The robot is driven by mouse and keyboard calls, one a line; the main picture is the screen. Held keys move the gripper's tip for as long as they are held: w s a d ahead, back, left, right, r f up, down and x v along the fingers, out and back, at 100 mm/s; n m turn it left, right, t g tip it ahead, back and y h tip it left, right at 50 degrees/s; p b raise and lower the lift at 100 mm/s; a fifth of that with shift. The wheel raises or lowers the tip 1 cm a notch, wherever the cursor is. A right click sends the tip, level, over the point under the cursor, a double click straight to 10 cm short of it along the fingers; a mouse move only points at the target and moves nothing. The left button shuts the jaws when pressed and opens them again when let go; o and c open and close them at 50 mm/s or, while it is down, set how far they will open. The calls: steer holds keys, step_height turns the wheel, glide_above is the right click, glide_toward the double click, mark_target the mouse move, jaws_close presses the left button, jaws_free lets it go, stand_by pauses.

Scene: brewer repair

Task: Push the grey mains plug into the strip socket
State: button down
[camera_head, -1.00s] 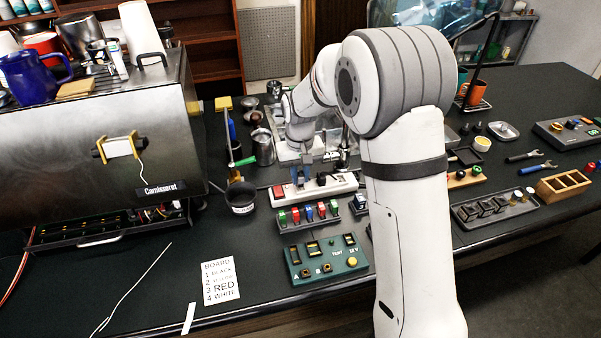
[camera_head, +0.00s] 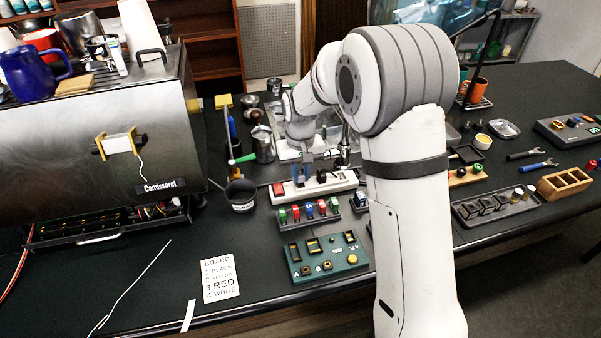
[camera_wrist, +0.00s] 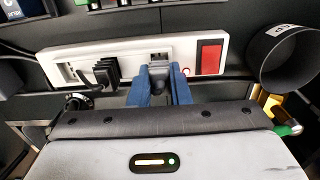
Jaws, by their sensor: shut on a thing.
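The white power strip (camera_wrist: 130,60) crosses the upper part of the wrist view, with a red switch (camera_wrist: 209,57) at its right end. My gripper (camera_wrist: 156,88) has blue fingers closed around the grey plug (camera_wrist: 158,72), mostly hidden between them. The plug is at the strip's face, beside the switch; I cannot tell how deep it sits.
A dark cup (camera_head: 240,194) stands just left of the strip. A rack of coloured parts (camera_head: 308,212) and a green test board (camera_head: 327,256) lie in front. The steel brewer (camera_head: 90,130) fills the left. The bench around the paper card (camera_head: 219,279) is mostly clear.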

steer(key=shift+f+b, duration=0.55)
steer(key=shift+f, duration=0.05)
stand_by(1.3)
steer(key=c, duration=1.3)
jaws_free()
step_height(320, 180, up, 7)
steer(key=shift+r+b, duration=0.2)
steer(key=shift+b, duration=0.3)
steer(key=shift+r, duration=0.2)
